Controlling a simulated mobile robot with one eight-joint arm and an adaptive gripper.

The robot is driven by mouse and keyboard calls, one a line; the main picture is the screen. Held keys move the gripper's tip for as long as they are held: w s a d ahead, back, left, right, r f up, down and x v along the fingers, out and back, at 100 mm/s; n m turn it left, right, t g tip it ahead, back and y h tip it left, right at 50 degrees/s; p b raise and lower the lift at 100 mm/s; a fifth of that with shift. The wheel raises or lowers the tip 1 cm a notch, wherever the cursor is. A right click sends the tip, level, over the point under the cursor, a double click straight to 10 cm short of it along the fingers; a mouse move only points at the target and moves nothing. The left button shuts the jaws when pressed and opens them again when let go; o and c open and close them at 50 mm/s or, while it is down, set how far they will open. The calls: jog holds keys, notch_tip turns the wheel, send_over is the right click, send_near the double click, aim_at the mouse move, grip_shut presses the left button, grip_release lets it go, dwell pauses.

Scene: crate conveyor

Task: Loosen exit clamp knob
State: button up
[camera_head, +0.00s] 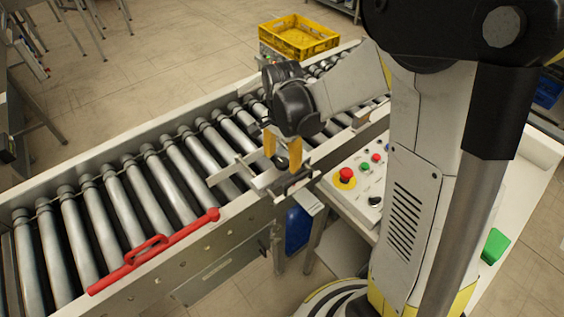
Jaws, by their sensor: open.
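The exit clamp knob (281,162) is a small dark round knob on the metal clamp (266,179) at the near edge of the roller conveyor. My gripper (283,160) points down over it. Its two yellow fingers are open, one on each side of the knob. Whether the fingers touch the knob cannot be told. My arm comes in from the right and hides part of the conveyor behind the clamp.
The roller conveyor (120,178) runs from lower left to upper right. A red bar handle (155,250) lies along its near rail. A control panel (357,181) with a red button is right of the clamp. A yellow crate (298,37) stands beyond the conveyor.

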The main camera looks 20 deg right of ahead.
jog(key=shift+f, duration=0.5)
jog(key=shift+c, duration=0.5)
jog(key=c, duration=1.1)
jog(key=n+b, duration=0.1)
jog(key=n, duration=0.3)
jog(key=shift+n, duration=0.3)
jog(key=n, duration=0.4)
jog(key=shift+n+b, duration=0.3)
jog(key=shift+b, duration=0.05)
jog(key=n, duration=0.4)
jog(key=shift+n+b, duration=0.4)
jog(key=shift+n, duration=1.9)
